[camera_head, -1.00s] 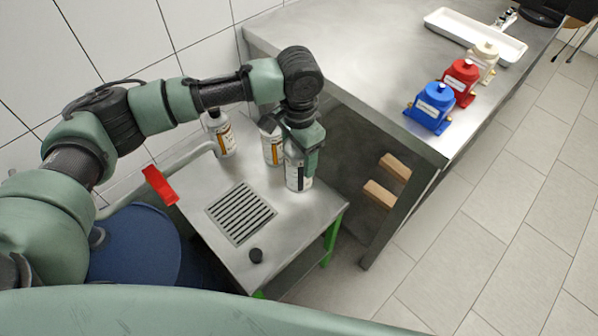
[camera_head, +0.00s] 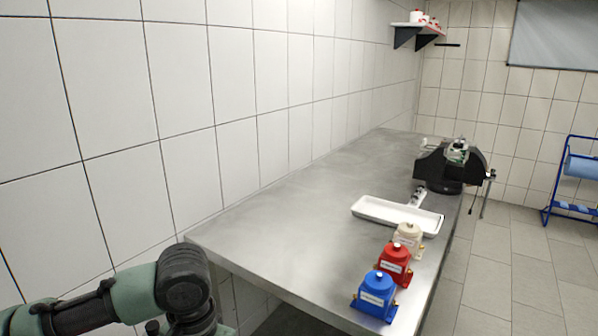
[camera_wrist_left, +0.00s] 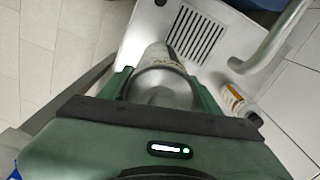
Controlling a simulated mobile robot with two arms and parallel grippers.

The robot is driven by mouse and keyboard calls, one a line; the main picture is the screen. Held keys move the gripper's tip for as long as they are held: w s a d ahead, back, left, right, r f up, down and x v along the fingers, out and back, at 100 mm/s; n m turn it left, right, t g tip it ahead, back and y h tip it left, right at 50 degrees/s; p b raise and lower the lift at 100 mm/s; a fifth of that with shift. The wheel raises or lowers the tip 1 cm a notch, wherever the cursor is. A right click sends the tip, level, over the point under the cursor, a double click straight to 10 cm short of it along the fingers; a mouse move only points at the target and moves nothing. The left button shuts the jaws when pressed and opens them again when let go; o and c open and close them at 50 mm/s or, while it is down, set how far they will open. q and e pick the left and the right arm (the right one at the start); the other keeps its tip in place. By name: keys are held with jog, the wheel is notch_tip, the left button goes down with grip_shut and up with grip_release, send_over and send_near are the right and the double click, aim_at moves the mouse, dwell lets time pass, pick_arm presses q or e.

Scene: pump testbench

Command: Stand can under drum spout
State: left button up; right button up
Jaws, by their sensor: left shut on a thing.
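In the left wrist view, my left gripper (camera_wrist_left: 161,86) is shut on a silvery can (camera_wrist_left: 160,68), with one green finger on each side of it. A label shows on the can's side. Beyond the can lies a slotted drain grate (camera_wrist_left: 197,40) in a metal stand top. The grey drum spout (camera_wrist_left: 274,48) comes in from the right, beside the grate. Part of the blue drum (camera_wrist_left: 256,4) shows at the top edge. In the head view, only part of my left arm shows at the lower left; the can, spout and drum are out of view. My right gripper is not in view.
Another labelled can (camera_wrist_left: 232,98) stands right of the gripper in the left wrist view. In the head view, a metal bench (camera_head: 290,225) carries blue (camera_head: 375,292), red (camera_head: 394,261) and beige (camera_head: 408,238) pumps, a white tray (camera_head: 397,216) and a dark vise (camera_head: 448,166).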

pick_arm(q)
jog(key=s+a+n, duration=0.3)
jog(key=s, duration=0.3)
jog(key=shift+s+a+n, duration=0.25)
jog(key=shift+s+n, duration=0.05)
jog(key=shift+n, duration=0.1)
jog(key=shift+w+r, duration=0.1)
